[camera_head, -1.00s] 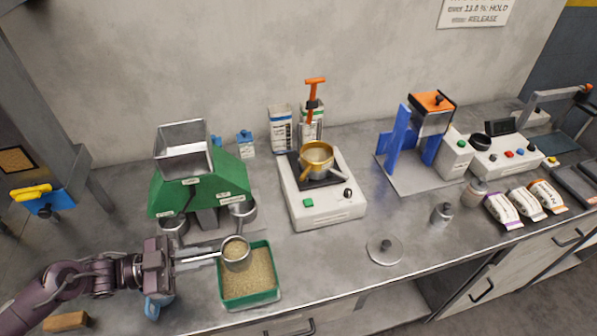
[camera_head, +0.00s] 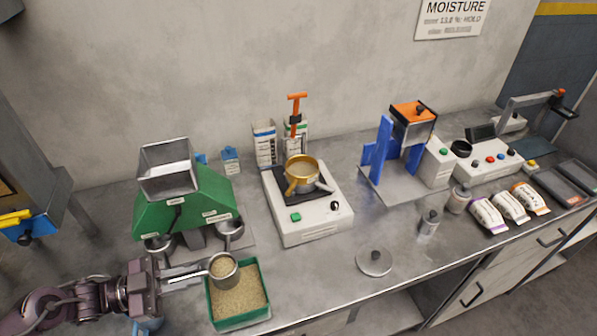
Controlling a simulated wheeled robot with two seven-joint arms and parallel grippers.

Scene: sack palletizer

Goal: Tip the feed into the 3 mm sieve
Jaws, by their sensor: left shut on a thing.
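The brass sieve (camera_head: 301,172) sits on the white shaker box (camera_head: 308,213) in the middle of the bench. My left gripper (camera_head: 203,277) is shut on a metal cup (camera_head: 225,275) filled with tan grain feed (camera_head: 223,265). The cup is upright over the back left of a green-rimmed tray (camera_head: 263,272) of similar grain; I cannot tell whether it touches the grain. The cup is to the left of the sieve and nearer to me. My right gripper is not in view.
A green divider with a steel hopper (camera_head: 166,168) and two metal cups below stands left. A round metal lid (camera_head: 374,261) lies front centre. A blue-framed device (camera_head: 398,150), a control box (camera_head: 482,158) and several sachets (camera_head: 509,206) stand right. Bench between tray and shaker is clear.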

